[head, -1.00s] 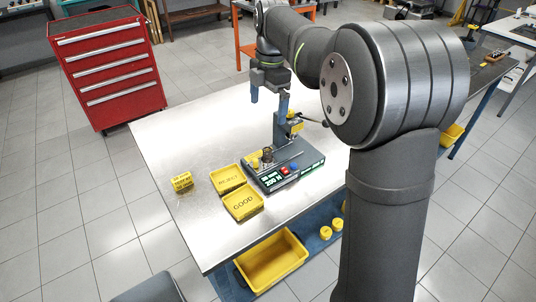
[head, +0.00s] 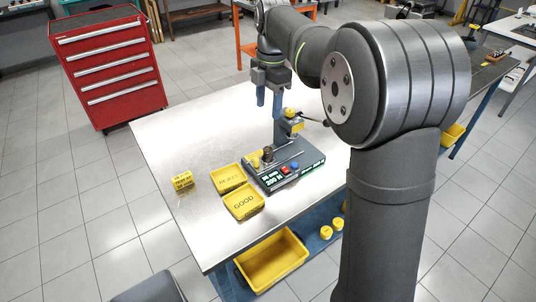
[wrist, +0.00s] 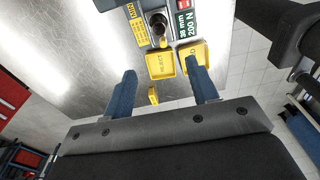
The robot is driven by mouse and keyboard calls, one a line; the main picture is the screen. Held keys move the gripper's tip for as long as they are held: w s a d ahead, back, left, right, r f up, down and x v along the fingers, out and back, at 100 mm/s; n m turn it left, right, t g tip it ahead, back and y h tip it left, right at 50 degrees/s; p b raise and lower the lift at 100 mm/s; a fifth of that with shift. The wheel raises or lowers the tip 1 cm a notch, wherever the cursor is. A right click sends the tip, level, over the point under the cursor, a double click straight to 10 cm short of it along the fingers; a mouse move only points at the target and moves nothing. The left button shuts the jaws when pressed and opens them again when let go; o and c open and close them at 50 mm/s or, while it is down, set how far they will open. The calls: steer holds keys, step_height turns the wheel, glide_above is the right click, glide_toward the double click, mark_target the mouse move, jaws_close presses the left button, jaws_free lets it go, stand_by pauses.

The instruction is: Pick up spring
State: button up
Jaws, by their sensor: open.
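A small dark cylinder that looks like the spring (head: 267,154) stands upright on the grey spring tester (head: 258,174) on the steel table. It also shows in the wrist view (wrist: 158,22), near the top; its coils are too small to make out. My gripper (head: 268,103) is high above the table, behind the tester in the head view, and well apart from the spring. Its blue fingers point down, and in the wrist view the gripper (wrist: 160,80) is spread with nothing between the fingertips.
The yellow REJECT tray (head: 228,178) and GOOD tray (head: 243,203) lie in front of the tester. A yellow block (head: 182,181) stands on the table to their left. The tester's upright press column (head: 280,130) rises beside the spring.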

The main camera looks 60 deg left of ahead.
steer(key=shift+c, duration=1.3)
steer(key=m+t, duration=0.1)
steer(key=m, duration=1.4)
glide_above(268, 149)
steer(key=d, duration=0.1)
step_height(268, 149, down, 10)
steer(key=shift+s+f, duration=0.15)
steer(key=shift+f, duration=1.3)
steer(key=shift+s+f, duration=0.15)
steer(key=shift+f, duration=1.3)
